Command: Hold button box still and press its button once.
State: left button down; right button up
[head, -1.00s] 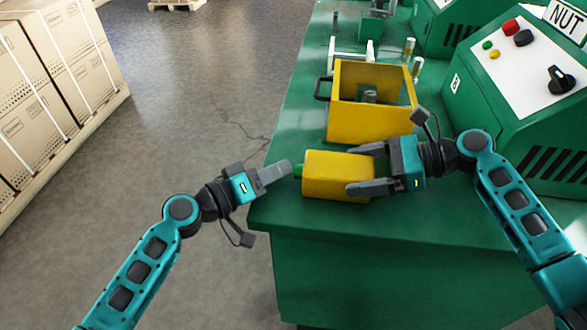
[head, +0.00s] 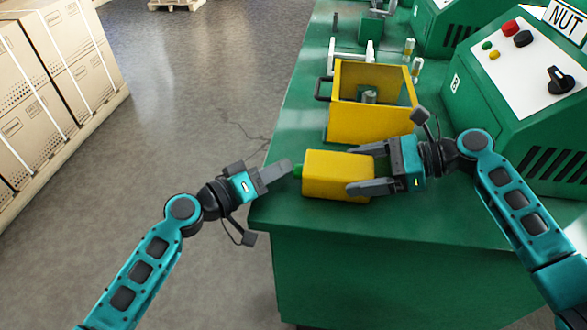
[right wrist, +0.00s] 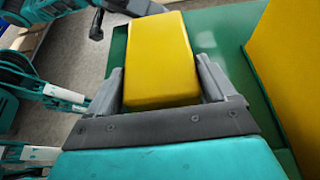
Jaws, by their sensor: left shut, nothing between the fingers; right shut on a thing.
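The yellow button box (head: 335,175) lies on the green bench top near its left front edge. Its green button (head: 298,171) faces left. My right gripper (head: 362,169) is shut on the box from the right, with a finger along each side; the right wrist view shows the yellow box (right wrist: 160,60) between the fingers of my right gripper (right wrist: 160,85). My left gripper (head: 288,168) is shut and empty. Its fingertips are at the green button, touching it or very close; I cannot tell which. The button is partly hidden by them and does not show in the right wrist view.
A yellow open bin (head: 370,122) with a black handle stands just behind the box. A green machine (head: 520,110) with knobs and a NUT sign is on the right. The bench's edge (head: 262,215) is close to the box. Stacked cartons (head: 55,85) stand at left beyond open floor.

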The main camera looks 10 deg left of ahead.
pick_arm(q)
jog(key=shift+s+d+h, duration=0.3)
jog(key=shift+d, duration=0.45)
jog(key=shift+a+f, duration=0.2)
jog(key=shift+a, duration=0.15)
jog(key=shift+s, duration=0.1)
jog(key=shift+a+f, duration=0.15)
jog(key=shift+a, duration=2.6)
jog(key=shift+r, duration=0.2)
